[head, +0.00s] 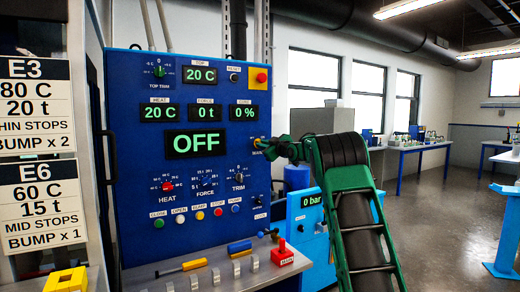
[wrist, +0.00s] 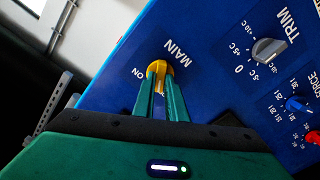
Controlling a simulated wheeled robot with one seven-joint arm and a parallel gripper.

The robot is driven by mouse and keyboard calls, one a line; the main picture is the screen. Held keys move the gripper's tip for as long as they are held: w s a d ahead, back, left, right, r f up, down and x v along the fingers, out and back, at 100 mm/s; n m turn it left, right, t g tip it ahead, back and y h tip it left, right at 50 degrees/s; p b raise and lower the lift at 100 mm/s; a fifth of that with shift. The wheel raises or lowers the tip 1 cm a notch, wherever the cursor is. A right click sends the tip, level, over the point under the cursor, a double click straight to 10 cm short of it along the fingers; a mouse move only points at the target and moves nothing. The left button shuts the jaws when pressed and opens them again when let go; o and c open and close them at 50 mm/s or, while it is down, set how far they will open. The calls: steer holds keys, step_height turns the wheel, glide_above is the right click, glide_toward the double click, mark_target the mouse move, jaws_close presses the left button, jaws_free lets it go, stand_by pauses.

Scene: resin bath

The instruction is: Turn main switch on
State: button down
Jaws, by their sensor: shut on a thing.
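The main switch (wrist: 157,66) is a yellow rotary knob on the blue control panel (wrist: 118,88). The words MAIN and ON are printed beside it. In the wrist view, the two teal fingers of my gripper (wrist: 159,92) are shut on the knob from either side, and part of its handle shows between them. In the head view, my gripper (head: 268,147) reaches the right edge of the panel, where a bit of the yellow main switch (head: 256,142) shows, mostly hidden. The large green panel display (head: 196,143) reads OFF.
A red and yellow button (head: 260,77) sits at the panel's upper right. The TRIM knob (wrist: 268,50) is beside the main switch. A blue cabinet (head: 311,220) stands at right.

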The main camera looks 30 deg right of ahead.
steer(key=shift+d+f+m, duration=0.1)
steer(key=shift+f+m, duration=0.05)
steer(key=shift+m, duration=7.65)
steer(key=c, duration=1.8)
jaws_free()
steer(key=shift+w+f, duration=0.1)
steer(key=shift+w, duration=0.05)
